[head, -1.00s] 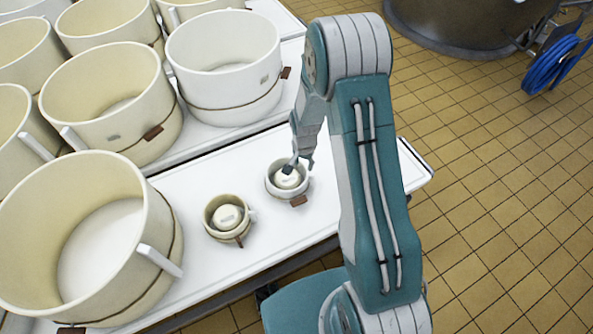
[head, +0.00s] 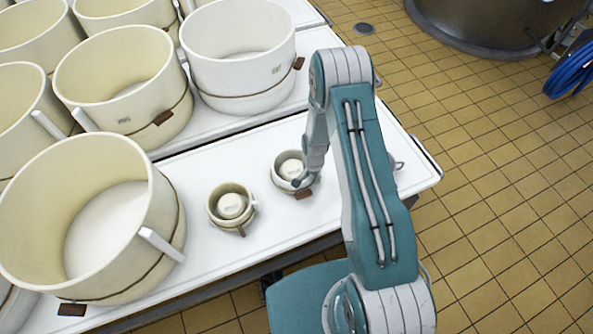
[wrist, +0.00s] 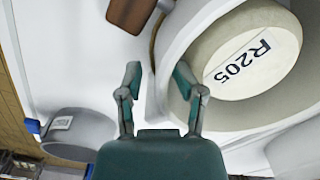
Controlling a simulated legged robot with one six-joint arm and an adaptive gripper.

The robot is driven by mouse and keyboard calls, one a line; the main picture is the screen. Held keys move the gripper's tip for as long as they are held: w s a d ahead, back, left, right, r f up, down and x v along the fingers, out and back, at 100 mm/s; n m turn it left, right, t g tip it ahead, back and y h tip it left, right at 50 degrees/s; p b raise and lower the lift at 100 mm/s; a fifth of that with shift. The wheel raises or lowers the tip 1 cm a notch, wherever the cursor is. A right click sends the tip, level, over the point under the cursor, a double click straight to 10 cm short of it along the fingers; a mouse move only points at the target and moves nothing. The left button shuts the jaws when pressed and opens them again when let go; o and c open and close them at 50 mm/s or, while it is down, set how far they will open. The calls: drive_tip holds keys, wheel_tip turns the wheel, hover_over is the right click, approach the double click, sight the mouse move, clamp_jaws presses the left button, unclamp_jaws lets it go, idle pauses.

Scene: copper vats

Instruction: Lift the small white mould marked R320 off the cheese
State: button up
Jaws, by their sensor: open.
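A small white mould (head: 283,184) stands on the white table, around a round cream cheese (head: 291,168). In the wrist view the cheese (wrist: 250,55) reads R205; I see no R320 on the mould (wrist: 172,45). My gripper (head: 303,179) is at the mould's right front rim in the head view. In the wrist view my gripper (wrist: 160,85) is open, with one finger outside the mould wall and the other over its inside. I cannot tell whether they touch it. A small cream mould (head: 214,210) with a cheese inside stands to the left.
Several large cream moulds (head: 125,80) and a large white mould (head: 240,85) stand behind and left. A brown tag (wrist: 130,12) hangs by the small mould. A grey labelled cylinder (wrist: 80,135) lies left in the wrist view. Bare table (head: 200,165) surrounds the small moulds.

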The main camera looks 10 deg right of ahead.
drive_tip(key=shift+f, duration=0.7)
drive_tip(key=shift+a+f, duration=0.3)
drive_tip(key=shift+a, duration=0.05)
drive_tip(key=shift+d, duration=0.1)
clamp_jaws()
drive_tip(key=shift+r, duration=0.6)
drive_tip(key=s+r, duration=0.1)
drive_tip(key=r, duration=0.1)
drive_tip(key=s+a+r, duration=0.1)
drive_tip(key=s+r, duration=0.1)
drive_tip(key=r, duration=0.1)
drive_tip(key=s+a+r, duration=0.1)
drive_tip(key=r, duration=0.2)
drive_tip(key=shift+s+a, duration=0.1)
drive_tip(key=shift+s, duration=0.1)
drive_tip(key=s+a+r, duration=0.4)
drive_tip(key=s, duration=0.4)
